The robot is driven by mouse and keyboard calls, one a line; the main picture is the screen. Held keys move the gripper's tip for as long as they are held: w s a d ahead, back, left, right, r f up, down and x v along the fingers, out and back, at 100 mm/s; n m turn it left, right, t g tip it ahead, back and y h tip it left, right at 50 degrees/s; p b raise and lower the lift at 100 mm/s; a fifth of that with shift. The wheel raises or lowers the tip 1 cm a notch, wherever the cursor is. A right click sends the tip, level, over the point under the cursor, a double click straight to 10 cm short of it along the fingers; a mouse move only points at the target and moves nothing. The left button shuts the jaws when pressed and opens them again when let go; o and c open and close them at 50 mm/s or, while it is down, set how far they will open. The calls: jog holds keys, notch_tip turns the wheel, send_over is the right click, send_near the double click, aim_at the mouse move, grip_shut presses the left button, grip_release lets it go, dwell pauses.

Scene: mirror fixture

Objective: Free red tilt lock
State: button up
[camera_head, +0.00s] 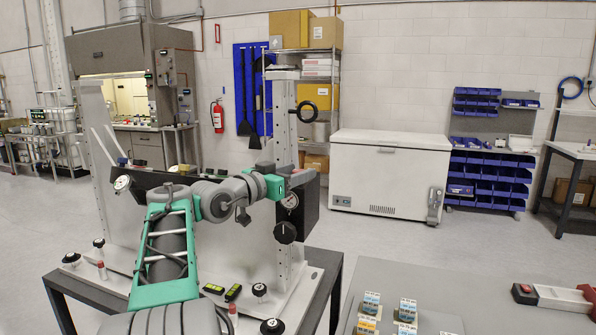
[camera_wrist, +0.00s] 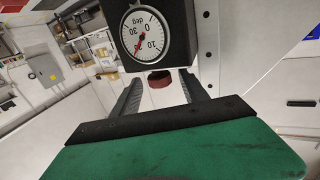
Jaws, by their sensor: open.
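In the wrist view, the dark red lock knob (camera_wrist: 160,79) sits on the underside of a black housing (camera_wrist: 177,45), just below a white dial in degrees. My gripper (camera_wrist: 163,76) is open, with one finger on each side of the red knob. A gap shows between the knob and both fingers, and nothing is held. In the head view, the mirror fixture (camera_head: 285,120) stands on a table, with a black housing (camera_head: 309,205) at its right post. My arm covers part of the fixture. The red knob and my fingers cannot be made out there.
A dial (camera_head: 122,183) sits at the fixture's left. Black knobs (camera_head: 259,290) and red-topped pegs (camera_head: 101,270) stand on its base plate. A grey table (camera_head: 440,285) with small blocks and a red-and-white tool (camera_head: 553,297) is at right. Open floor lies beyond.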

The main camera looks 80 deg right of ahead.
jog(key=shift+s+d, duration=0.2)
jog(key=shift+d, duration=0.2)
grip_shut()
dwell(0.4)
